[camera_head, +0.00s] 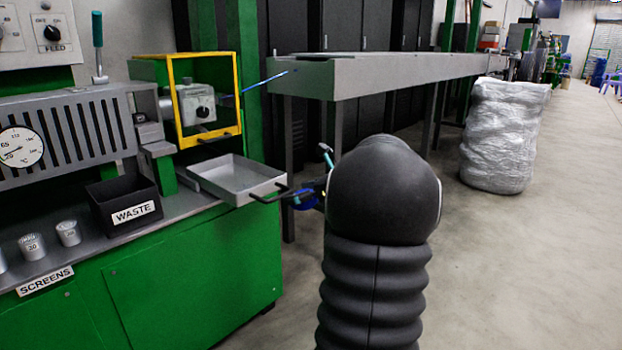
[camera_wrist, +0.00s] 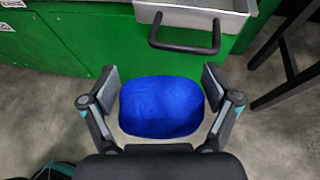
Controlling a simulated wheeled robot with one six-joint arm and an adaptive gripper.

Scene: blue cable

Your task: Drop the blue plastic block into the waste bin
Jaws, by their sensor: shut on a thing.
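The blue plastic block (camera_wrist: 161,107) is a rounded, deep blue lump between the fingers of my gripper (camera_wrist: 163,90) in the wrist view. My gripper is shut on it and holds it in the air, in front of the green machine. In the head view the block (camera_head: 306,199) shows just left of my dark arm, beside the handle of the metal tray; my arm hides most of the gripper (camera_head: 318,186) there. The waste bin (camera_head: 124,205) is a black open box labelled WASTE on the machine's ledge, to the left of the block.
A grey metal tray (camera_head: 236,186) with a black handle juts out between the bin and my gripper. A yellow frame (camera_head: 205,137) stands behind the tray. A long grey trough (camera_head: 390,75) runs behind my arm.

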